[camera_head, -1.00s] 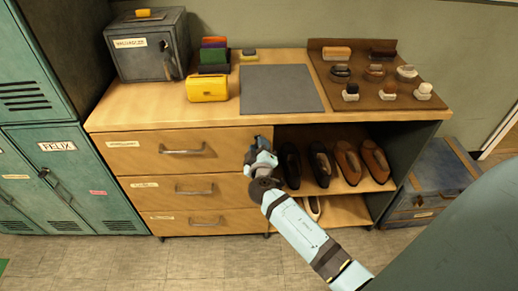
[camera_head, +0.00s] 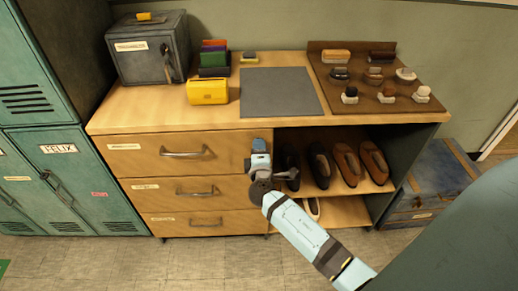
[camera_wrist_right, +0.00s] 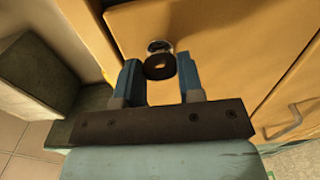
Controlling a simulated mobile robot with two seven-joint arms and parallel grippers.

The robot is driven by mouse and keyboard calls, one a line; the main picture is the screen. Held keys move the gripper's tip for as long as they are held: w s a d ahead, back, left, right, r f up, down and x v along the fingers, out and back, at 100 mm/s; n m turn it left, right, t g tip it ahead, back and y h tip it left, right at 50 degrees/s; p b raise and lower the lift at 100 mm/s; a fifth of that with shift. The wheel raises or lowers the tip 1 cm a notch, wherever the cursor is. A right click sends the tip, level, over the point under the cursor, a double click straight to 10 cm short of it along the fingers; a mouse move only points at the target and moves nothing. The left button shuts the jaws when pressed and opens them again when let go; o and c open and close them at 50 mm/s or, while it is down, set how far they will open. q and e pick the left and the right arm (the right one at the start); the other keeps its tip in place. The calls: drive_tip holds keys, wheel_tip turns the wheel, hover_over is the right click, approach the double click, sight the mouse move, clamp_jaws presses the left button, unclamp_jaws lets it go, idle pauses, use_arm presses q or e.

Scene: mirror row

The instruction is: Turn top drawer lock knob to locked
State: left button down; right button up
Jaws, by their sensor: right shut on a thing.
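The top drawer (camera_head: 225,143) is closed in the wooden cabinet, with a bar handle (camera_head: 184,153) and a label at its left. My right gripper (camera_head: 260,147) is at the right end of this drawer front. In the right wrist view, the dark round lock knob (camera_wrist_right: 160,67) sits between the two blue fingers of my right gripper (camera_wrist_right: 158,75), which is shut on it. A silvery collar shows just behind the knob. The head view hides the knob behind the gripper, and I cannot read its lock position. My left gripper is not in view.
An open shelf with several shoes (camera_head: 346,163) lies right of the drawers. On the cabinet top are a grey mat (camera_head: 280,92), a yellow box (camera_head: 207,91), a grey safe box (camera_head: 150,47) and a brush board (camera_head: 380,100). Teal lockers (camera_head: 60,175) stand left.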

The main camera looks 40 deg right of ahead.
drive_tip(key=shift+r, duration=0.15)
idle(0.3)
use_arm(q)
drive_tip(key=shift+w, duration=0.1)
use_arm(e)
drive_tip(key=o, duration=0.9)
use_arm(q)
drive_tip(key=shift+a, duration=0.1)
use_arm(e)
drive_tip(key=shift+o, duration=0.2)
drive_tip(key=shift+f, duration=0.2)
